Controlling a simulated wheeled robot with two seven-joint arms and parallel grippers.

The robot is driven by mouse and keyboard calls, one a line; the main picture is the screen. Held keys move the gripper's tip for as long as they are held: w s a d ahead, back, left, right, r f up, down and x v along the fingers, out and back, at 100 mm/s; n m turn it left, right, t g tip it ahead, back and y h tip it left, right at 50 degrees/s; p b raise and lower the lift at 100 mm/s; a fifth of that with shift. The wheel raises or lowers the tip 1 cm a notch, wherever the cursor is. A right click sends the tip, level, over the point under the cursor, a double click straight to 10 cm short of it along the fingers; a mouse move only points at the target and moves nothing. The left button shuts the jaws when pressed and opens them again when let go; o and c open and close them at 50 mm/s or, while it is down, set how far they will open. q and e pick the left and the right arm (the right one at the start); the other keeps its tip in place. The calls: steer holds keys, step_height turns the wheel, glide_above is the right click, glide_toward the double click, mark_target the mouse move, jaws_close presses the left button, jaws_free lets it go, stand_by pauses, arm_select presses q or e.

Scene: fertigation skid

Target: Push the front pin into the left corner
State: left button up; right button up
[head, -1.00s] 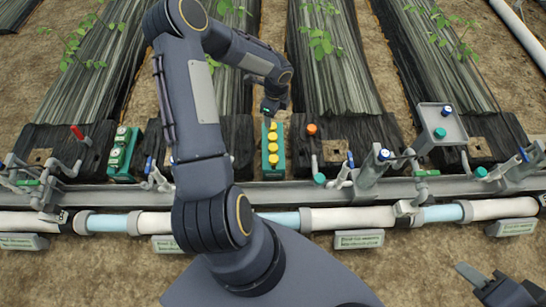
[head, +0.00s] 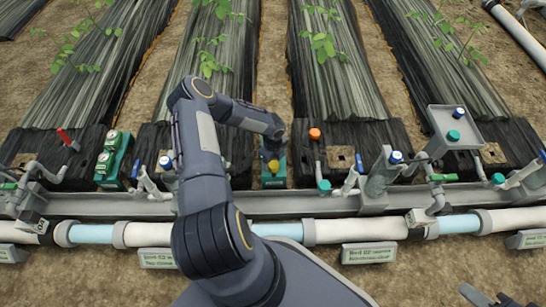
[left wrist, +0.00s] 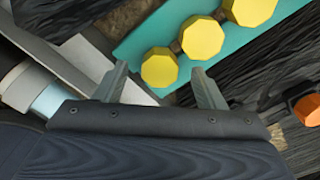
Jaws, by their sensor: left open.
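A teal block carries a row of yellow knob-like pins. In the head view, my left gripper (head: 273,150) is above this block (head: 266,183) and hides most of it. One yellow pin (head: 273,168) shows at its near end. In the left wrist view, the teal block (left wrist: 145,45) has three yellow pins in a slanting row. The nearest pin (left wrist: 160,68) appears between my left gripper's two spread fingertips (left wrist: 161,82); whether they touch it I cannot tell. My left gripper is open and empty. My right gripper (head: 490,298) is only partly in view at the lower right edge.
A grey rail (head: 280,204) and a pipe (head: 345,230) run across in front of the block. An orange knob (head: 314,134) stands to the right. A green box with gauges (head: 112,160) stands to the left. Valves and a grey tray (head: 455,125) are further right.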

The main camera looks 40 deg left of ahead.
mark_target(273, 164)
arm_select(q)
steer(key=shift+f, duration=0.4)
steer(key=shift+c, duration=0.3)
steer(key=c, duration=1)
steer(key=shift+r+p, duration=1.75)
steer(key=shift+r, duration=1.4)
